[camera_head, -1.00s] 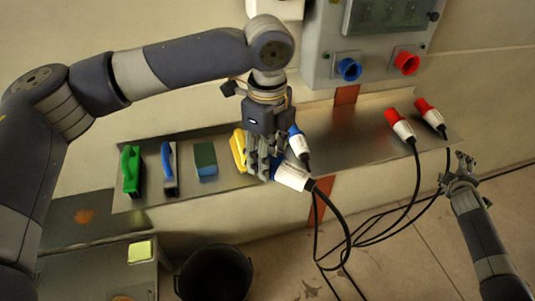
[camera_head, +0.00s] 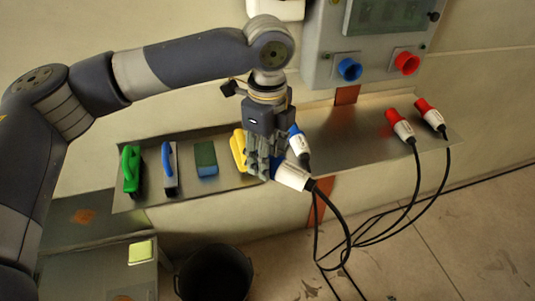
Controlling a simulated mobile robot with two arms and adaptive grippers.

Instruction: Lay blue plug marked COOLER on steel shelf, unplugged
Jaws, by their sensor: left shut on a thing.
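My left gripper (camera_head: 259,172) points down over the steel shelf (camera_head: 345,140) and is shut on a blue and white plug (camera_head: 293,178). The held plug is tilted, its blue end at the fingers, its white body and black cable over the shelf's front edge. I cannot tell whether it touches the shelf. A second blue and white plug (camera_head: 300,148) is just behind it, partly hidden by the gripper. I cannot read the COOLER marking on either. The blue socket (camera_head: 348,69) on the wall box has no plug in it. My right gripper is out of view.
Two red and white plugs (camera_head: 402,128) (camera_head: 431,115) lie at the shelf's right. A green brush (camera_head: 131,170), a blue-handled tool (camera_head: 169,168), a sponge (camera_head: 206,160) and a yellow item (camera_head: 238,150) lie at left. Cables hang in front. A black bin (camera_head: 215,274) stands below.

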